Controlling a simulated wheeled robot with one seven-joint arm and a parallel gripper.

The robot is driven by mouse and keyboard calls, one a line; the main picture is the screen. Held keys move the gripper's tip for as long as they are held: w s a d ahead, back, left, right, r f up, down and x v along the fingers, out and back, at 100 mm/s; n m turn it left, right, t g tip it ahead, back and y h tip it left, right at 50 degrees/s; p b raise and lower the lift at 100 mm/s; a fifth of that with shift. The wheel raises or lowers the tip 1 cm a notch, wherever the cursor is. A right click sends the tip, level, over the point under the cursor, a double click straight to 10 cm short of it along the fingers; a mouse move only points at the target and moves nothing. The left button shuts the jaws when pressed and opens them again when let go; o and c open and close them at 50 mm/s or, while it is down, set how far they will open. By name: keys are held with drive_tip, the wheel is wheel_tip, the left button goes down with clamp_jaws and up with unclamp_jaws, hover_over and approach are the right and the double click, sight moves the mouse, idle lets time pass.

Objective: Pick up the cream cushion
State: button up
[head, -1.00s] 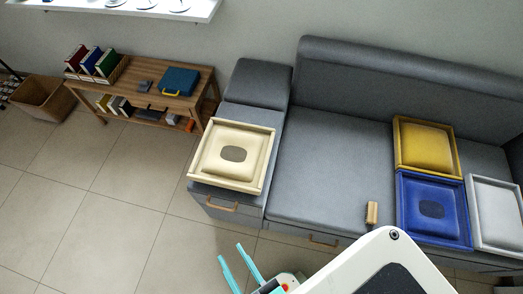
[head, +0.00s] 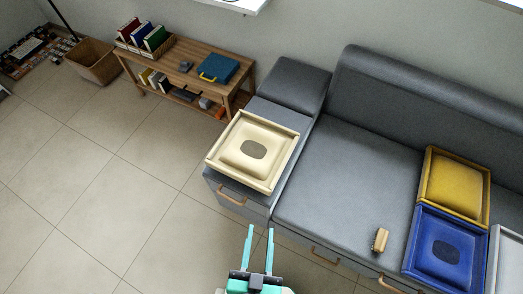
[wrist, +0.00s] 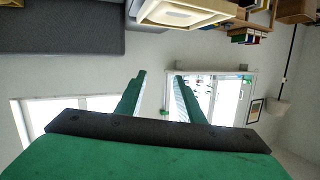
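The cream cushion (head: 253,151) is square with a raised rim and a grey patch in its middle. It lies on the grey sofa's left end section in the head view. In the wrist view, which is upside down, its pale edge (wrist: 185,14) shows at the top. My gripper (head: 259,232) is open and empty, in front of the sofa and below the cushion in the head view. Its two teal fingers are apart and touch nothing. The fingers also show in the wrist view (wrist: 158,92).
The grey sofa (head: 345,185) holds a yellow cushion (head: 455,185), a blue cushion (head: 440,250) and a brush (head: 380,240) to the right. A wooden bench (head: 188,82) with books and a blue case stands left, beside a brown bin (head: 92,64). The tiled floor at left is clear.

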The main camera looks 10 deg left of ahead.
drive_tip(key=w+a+r+m+y, duration=0.1)
drive_tip(key=w+a+r+y, duration=0.2)
drive_tip(key=w+a, duration=0.75)
drive_tip(key=w+a+r+m+y, duration=0.1)
drive_tip(key=w+a+r+y, duration=0.25)
drive_tip(key=w+a, duration=0.7)
drive_tip(key=w+a+r+n+g+y, duration=0.25)
drive_tip(key=a+r+n+y, duration=0.2)
drive_tip(key=a, duration=0.45)
drive_tip(key=w+a+r+n+g+y, duration=0.1)
drive_tip(key=a+r+n+g+y, duration=0.35)
drive_tip(key=a, duration=0.45)
drive_tip(key=n+g+h, duration=0.8)
drive_tip(key=h, duration=0.8)
hover_over(236, 175)
drive_tip(key=shift+y, duration=0.25)
drive_tip(key=f, duration=2.7)
drive_tip(key=shift+s+f, duration=0.3)
drive_tip(key=shift+f, duration=0.1)
drive_tip(key=shift+w+d+f, duration=0.1)
drive_tip(key=shift+f, duration=1.4)
drive_tip(key=shift+w+f, duration=0.1)
drive_tip(key=shift+f, duration=1.35)
